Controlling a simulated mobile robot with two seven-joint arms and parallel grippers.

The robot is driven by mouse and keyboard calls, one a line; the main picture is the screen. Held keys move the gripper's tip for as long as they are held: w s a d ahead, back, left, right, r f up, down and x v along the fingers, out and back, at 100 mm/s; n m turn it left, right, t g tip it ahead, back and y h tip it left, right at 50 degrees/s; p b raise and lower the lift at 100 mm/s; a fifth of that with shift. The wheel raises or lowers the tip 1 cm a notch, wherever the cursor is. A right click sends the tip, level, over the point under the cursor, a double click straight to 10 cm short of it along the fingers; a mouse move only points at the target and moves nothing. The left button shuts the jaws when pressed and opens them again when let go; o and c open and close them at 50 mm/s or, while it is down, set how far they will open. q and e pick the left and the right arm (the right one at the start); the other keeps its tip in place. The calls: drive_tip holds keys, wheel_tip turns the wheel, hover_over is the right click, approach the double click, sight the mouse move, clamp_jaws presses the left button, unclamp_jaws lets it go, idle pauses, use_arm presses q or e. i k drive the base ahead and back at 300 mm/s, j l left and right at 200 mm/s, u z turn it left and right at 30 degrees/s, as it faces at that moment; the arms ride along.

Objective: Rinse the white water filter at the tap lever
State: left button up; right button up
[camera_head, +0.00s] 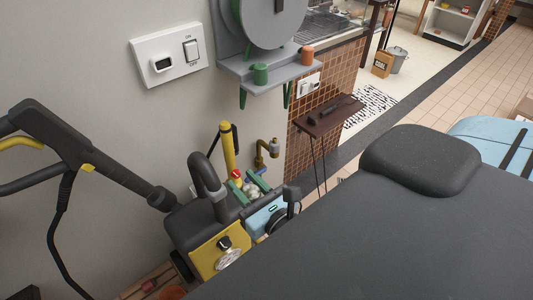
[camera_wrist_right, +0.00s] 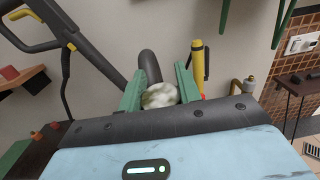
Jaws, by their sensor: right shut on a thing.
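The white water filter (camera_wrist_right: 160,95) shows in the right wrist view as a rounded, off-white piece with grey-green stains. My right gripper (camera_wrist_right: 158,88) is shut on it, one green finger on each side. In the head view the filter (camera_head: 253,191) is small between the green fingers of the right gripper (camera_head: 249,187). A brass tap (camera_head: 268,150) is on the wall just beyond and to the right of the gripper, apart from the filter. It also shows in the right wrist view (camera_wrist_right: 243,87); its lever is hard to make out. My left gripper is not in view.
A yellow and black pressure washer (camera_head: 218,250) stands close by on the left, its dark curved handle (camera_head: 207,172) rising beside the gripper. A yellow upright tool (camera_head: 228,145) is behind. A grey shelf (camera_head: 262,72) with cups hangs above. A small dark table (camera_head: 328,116) stands right.

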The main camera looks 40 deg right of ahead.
sight(264, 169)
drive_tip(key=l, duration=0.75)
drive_tip(key=i+l, duration=0.1)
drive_tip(key=l, duration=0.6)
